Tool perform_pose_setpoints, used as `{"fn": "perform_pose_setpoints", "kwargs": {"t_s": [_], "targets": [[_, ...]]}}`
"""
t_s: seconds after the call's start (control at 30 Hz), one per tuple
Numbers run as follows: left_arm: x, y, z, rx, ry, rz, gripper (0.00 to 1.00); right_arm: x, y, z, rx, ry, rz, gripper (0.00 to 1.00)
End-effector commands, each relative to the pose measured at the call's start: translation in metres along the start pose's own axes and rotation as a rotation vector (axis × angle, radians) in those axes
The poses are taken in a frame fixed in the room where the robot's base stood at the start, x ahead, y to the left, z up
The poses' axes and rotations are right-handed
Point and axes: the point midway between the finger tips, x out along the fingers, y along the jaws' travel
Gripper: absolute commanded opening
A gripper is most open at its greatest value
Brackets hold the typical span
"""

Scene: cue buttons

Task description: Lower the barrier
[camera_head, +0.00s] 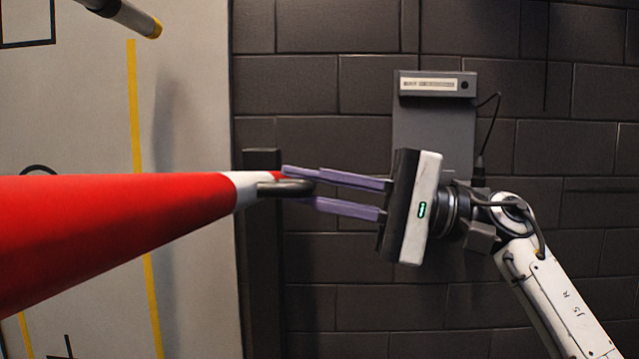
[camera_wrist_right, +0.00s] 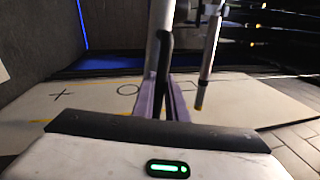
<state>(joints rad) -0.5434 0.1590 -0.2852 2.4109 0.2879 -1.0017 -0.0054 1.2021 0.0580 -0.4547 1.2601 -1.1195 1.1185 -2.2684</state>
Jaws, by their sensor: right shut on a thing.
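The barrier (camera_head: 110,220) is a red pole with a white end that comes in from the left in the head view. It looks about level there, with a dark curved handle (camera_head: 285,188) at its tip. My right gripper (camera_head: 298,186) reaches in from the right, its purple fingers shut on this handle. The right wrist view shows the pale pole (camera_wrist_right: 161,30) and the dark handle (camera_wrist_right: 165,55) running to the fingers (camera_wrist_right: 163,98). The fingers hide part of the handle. The barrier's pivot is out of view. My left gripper is not in view.
A dark post (camera_head: 262,250) stands behind the barrier's tip. A pole with a yellow tip (camera_head: 125,15) is at upper left, above a pale floor panel (camera_head: 195,290) with yellow lines.

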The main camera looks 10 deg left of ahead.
Motion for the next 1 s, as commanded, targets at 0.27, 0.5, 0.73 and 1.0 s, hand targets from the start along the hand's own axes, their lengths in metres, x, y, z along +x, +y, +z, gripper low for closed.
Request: {"fn": "perform_pose_setpoints", "kwargs": {"t_s": [0.27,0.5,0.73,1.0], "targets": [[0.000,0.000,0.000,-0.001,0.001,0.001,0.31,-0.001,0.001,-0.001,-0.002,0.006,0.001,0.00],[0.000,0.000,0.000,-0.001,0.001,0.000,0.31,-0.001,0.001,-0.001,-0.001,0.006,0.001,0.31],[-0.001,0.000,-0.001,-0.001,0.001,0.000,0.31,-0.002,0.000,-0.001,-0.001,0.006,0.000,0.31],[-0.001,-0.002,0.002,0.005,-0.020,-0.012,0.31,-0.042,-0.001,-0.002,0.001,0.010,0.000,0.31]]}}
